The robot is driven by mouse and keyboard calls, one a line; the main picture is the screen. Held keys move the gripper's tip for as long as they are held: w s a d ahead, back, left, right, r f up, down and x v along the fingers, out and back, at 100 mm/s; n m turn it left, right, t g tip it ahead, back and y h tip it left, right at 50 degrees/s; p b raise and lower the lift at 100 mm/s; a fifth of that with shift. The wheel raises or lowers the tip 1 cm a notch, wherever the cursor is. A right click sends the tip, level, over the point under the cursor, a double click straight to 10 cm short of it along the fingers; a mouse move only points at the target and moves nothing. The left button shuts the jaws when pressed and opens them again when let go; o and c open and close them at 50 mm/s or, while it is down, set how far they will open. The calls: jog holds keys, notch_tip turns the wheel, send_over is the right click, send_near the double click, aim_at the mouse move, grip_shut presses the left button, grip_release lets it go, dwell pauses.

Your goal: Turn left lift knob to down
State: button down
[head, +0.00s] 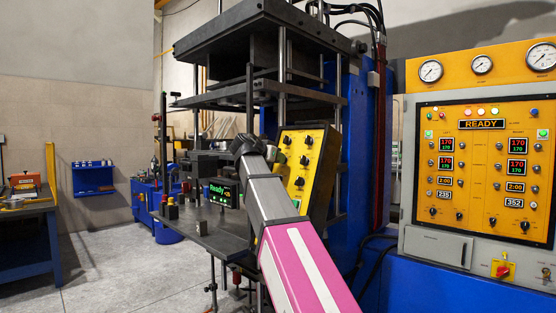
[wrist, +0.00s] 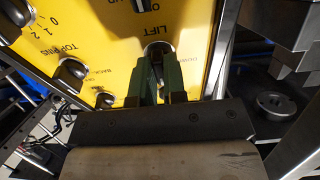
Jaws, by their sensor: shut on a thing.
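The yellow control panel (wrist: 105,50) fills much of the wrist view, with black knobs and lettering. My gripper (wrist: 157,72) has its two green fingers at the knob by the LIFT lettering. The fingers are shut on this lift knob (wrist: 158,48), of which only the upper rim shows. Its pointer is hidden, so I cannot tell its setting. In the head view the yellow panel (head: 320,150) stands on the press behind my arm. My gripper and the held knob are hidden there.
Metal posts and a plate of the press (head: 265,40) stand near. A large control cabinet (head: 480,195) reading READY is at the right. Open floor (head: 95,270) lies at the left.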

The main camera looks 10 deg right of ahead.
jog(key=n, duration=0.4)
jog(key=shift+n+y, duration=0.3)
jog(key=shift+n, duration=0.1)
jog(key=n, duration=0.4)
jog(key=shift+n+t, duration=0.3)
jog(key=shift+n, duration=0.1)
jog(key=c, duration=1.2)
grip_release()
jog(key=shift+s, duration=0.1)
jog(key=v, duration=1)
jog(key=shift+s+a+r, duration=0.2)
jog(key=shift+a+r, duration=0.05)
